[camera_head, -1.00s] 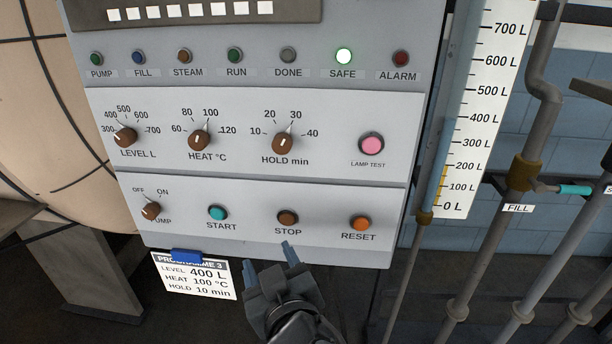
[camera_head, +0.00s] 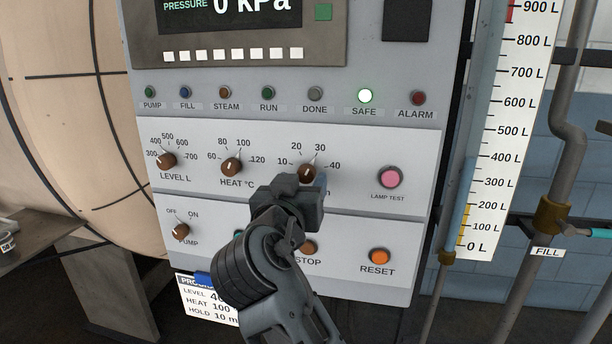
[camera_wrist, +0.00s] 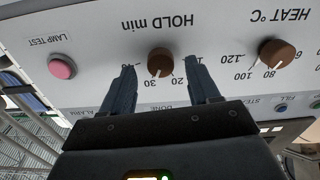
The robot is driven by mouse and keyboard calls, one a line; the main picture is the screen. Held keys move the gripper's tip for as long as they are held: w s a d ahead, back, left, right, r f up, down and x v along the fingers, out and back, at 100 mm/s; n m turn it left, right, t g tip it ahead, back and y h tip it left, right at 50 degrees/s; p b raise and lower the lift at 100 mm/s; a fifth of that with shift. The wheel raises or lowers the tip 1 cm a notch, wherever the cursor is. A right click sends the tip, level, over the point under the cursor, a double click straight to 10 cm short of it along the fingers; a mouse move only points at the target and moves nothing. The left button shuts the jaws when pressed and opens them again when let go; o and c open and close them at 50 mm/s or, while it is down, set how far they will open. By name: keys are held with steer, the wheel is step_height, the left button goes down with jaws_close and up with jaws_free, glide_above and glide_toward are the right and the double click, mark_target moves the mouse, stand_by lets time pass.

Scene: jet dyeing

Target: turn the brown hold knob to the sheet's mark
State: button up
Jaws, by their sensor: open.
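The brown hold knob (camera_head: 307,173) is on the upper white strip of the panel, above my gripper (camera_head: 303,185). Its white pointer is turned toward 30, on a scale from 10 to 40. In the wrist view the knob (camera_wrist: 160,61) appears upside down between my two open fingers (camera_wrist: 159,72), with a visible gap on each side. The fingers hold nothing. The programme sheet (camera_head: 207,301) hangs below the panel and reads HOLD 10 m, its right edge hidden by my arm. My gripper also covers part of the HOLD label in the head view.
The brown heat knob (camera_head: 232,167) and level knob (camera_head: 166,161) are to the left. The pink lamp test button (camera_head: 390,178) is to the right. The stop button (camera_head: 308,248) is beside my arm, and the start button (camera_head: 239,237) is mostly hidden.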

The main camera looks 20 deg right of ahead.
mark_target(305, 178)
steer(key=shift+x, duration=1.55)
steer(key=c, duration=1)
